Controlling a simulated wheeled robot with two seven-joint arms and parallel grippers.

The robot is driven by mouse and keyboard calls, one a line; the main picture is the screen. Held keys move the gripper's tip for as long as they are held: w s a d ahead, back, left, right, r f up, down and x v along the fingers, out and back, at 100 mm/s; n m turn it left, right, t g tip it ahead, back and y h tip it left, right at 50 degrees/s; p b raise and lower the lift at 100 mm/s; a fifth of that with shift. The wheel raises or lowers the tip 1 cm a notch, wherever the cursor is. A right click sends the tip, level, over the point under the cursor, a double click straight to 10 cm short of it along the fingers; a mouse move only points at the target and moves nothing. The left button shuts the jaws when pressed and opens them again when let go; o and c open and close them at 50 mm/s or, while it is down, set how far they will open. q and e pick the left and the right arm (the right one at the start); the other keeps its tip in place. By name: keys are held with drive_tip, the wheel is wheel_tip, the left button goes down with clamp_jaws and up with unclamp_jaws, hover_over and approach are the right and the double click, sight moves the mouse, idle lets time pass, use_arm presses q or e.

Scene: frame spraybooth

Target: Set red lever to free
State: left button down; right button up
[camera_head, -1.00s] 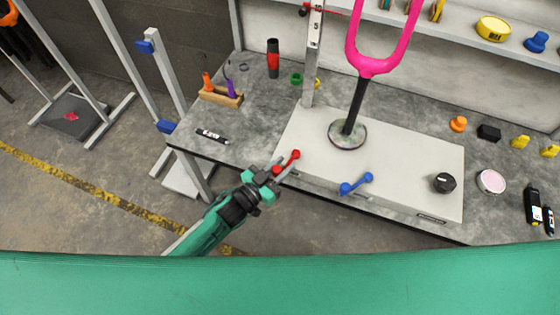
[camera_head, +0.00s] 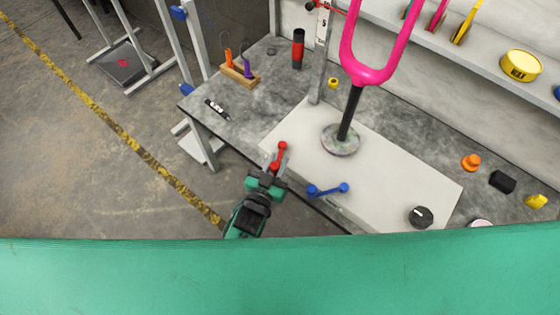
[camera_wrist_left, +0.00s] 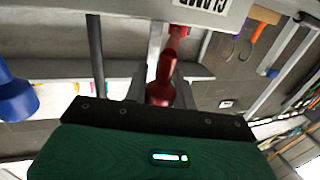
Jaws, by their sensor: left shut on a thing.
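The red lever (camera_head: 281,152) sits at the front left edge of the white plate on the bench. It points from the plate toward me, with a round knob at each end. My left gripper (camera_head: 271,173) is shut on its near end. In the left wrist view the red lever (camera_wrist_left: 165,72) runs up from between the fingers, whose tips are partly hidden. A pale plate there bears an upside-down label (camera_wrist_left: 203,4) that seems to read CLAMP. My right gripper is not in view.
A blue lever (camera_head: 328,189) lies right of the red one on the white plate (camera_head: 385,180). A black knob (camera_head: 421,216) is farther right. A pink fork on a black post (camera_head: 350,115) stands behind. A wooden block with tools (camera_head: 240,75) is at the back left.

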use_arm(q)
drive_tip(key=shift+d+r, duration=0.1)
drive_tip(key=shift+d, duration=0.05)
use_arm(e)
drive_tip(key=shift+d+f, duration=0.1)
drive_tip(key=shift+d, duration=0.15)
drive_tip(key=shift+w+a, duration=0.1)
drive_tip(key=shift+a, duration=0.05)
use_arm(q)
drive_tip(key=c, duration=1.1)
unclamp_jaws()
drive_tip(key=shift+w, duration=0.1)
drive_tip(key=shift+c, duration=0.2)
drive_tip(key=shift+s+a, duration=0.2)
drive_tip(key=shift+s, duration=0.25)
drive_tip(key=v, duration=1.3)
drive_tip(key=shift+d, duration=0.15)
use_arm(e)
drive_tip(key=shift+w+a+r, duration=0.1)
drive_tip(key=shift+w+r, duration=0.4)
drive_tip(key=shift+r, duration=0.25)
